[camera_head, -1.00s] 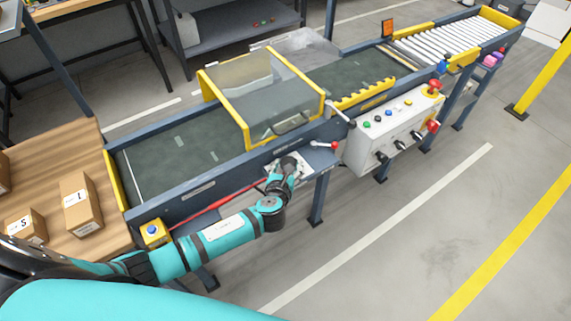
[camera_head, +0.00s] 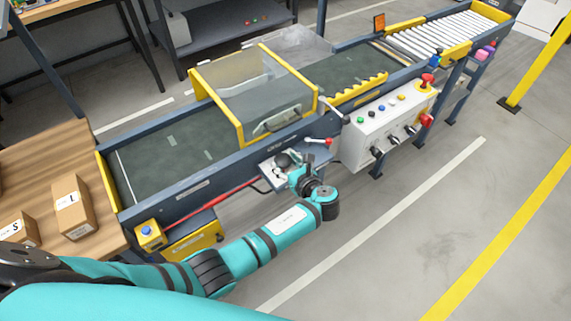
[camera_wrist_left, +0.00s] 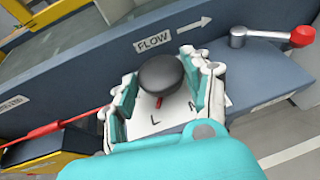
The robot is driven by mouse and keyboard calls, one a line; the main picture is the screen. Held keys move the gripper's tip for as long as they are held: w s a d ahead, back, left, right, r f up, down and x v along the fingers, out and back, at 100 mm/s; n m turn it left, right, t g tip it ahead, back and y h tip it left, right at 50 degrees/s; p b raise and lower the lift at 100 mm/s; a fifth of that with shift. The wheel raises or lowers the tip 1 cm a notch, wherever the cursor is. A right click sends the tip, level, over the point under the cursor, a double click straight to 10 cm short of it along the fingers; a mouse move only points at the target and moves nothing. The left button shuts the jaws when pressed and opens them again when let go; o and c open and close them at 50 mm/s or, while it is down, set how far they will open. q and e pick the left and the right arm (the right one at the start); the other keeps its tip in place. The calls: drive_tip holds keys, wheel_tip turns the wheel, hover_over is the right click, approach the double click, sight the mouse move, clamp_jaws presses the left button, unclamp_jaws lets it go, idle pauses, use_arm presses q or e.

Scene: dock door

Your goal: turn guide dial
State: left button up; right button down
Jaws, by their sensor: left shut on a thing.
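The guide dial is a round black knob (camera_wrist_left: 161,73) on a pale plate on the conveyor's near side. In the head view it is a small dark spot (camera_head: 283,160). The letter L and a second, partly covered letter show on the plate, with a short red mark below the knob, above the L. My left gripper (camera_wrist_left: 164,85) has a finger on each side of the knob and is shut on it; it also shows in the head view (camera_head: 291,169). The fingers hide part of the plate. My right gripper is not in view.
A red-knobbed lever (camera_wrist_left: 270,38) sits just right of the dial. A clear yellow-framed cover (camera_head: 258,95) stands over the belt. A control box (camera_head: 388,130) is to the right. Boxes (camera_head: 73,207) lie on the left table. Floor in front is clear.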

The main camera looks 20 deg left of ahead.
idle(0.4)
use_arm(q)
drive_tip(key=o, duration=1.2)
drive_tip(key=v, duration=1.2)
drive_tip(key=shift+w, duration=0.1)
